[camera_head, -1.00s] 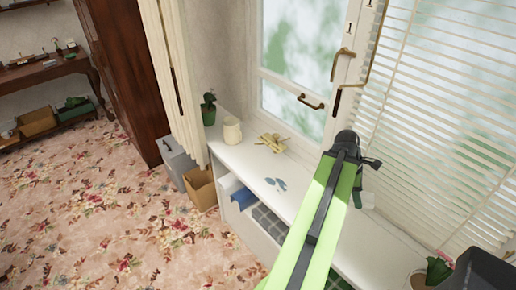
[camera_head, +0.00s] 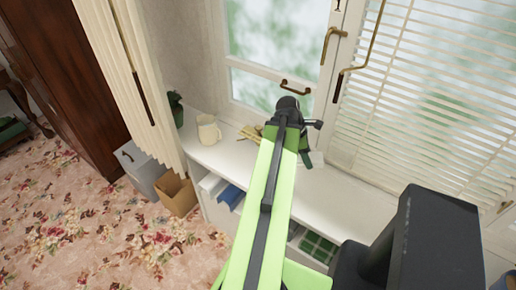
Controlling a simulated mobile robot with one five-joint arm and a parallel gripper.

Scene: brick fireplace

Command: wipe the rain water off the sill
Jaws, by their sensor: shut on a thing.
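The white sill (camera_head: 350,200) runs under the windows, from the plant at the left toward the lower right. My gripper (camera_head: 306,152) is at the far end of my green arm, low over the middle of the sill. It is shut on a small pale thing (camera_head: 317,159), perhaps a cloth, which shows only in part beside the dark jaws. I cannot tell whether it touches the sill. The blue water patches are not visible now; my arm covers part of the sill.
A cream mug (camera_head: 208,131), a potted plant (camera_head: 176,108) and a yellowish wooden object (camera_head: 249,134) stand on the sill's left part. Below are shelves with a blue item (camera_head: 231,196). A cardboard box (camera_head: 177,194) is on the floor.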

